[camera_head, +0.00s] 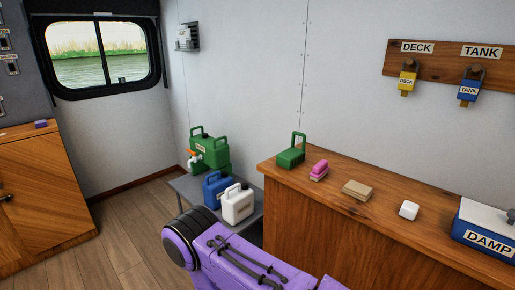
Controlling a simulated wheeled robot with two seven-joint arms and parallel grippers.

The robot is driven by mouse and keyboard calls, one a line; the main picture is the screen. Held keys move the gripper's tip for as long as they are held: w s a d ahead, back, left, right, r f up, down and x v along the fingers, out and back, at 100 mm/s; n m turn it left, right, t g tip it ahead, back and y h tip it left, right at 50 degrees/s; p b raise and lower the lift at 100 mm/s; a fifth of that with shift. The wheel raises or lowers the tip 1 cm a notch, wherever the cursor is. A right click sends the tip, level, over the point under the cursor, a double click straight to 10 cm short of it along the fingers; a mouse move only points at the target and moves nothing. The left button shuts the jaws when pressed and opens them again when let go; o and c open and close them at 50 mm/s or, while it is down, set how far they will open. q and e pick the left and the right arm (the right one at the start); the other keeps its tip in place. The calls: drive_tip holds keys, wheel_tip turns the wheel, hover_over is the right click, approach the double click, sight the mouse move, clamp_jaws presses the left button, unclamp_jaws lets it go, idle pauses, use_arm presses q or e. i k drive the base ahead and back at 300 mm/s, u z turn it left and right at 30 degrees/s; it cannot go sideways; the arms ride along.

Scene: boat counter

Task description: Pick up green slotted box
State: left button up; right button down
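A small green box (291,157) with an upright loop at its right side stands on the wooden counter (346,209), near its far left corner. Slots on it are too small to make out. A purple arm link of mine reaches up from the bottom middle, in front of the counter and low shelf. Neither of my grippers shows in the head view.
A pink brush (319,169), tan block (356,190), white block (409,210) and blue DAMP box (484,231) line the counter. Green (211,150), blue (216,188) and white (238,204) canisters stand on a grey shelf (186,187). Tagged locks hang above.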

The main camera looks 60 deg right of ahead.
sight(291, 157)
drive_tip(key=i, duration=0.45)
drive_tip(key=z, duration=3.05)
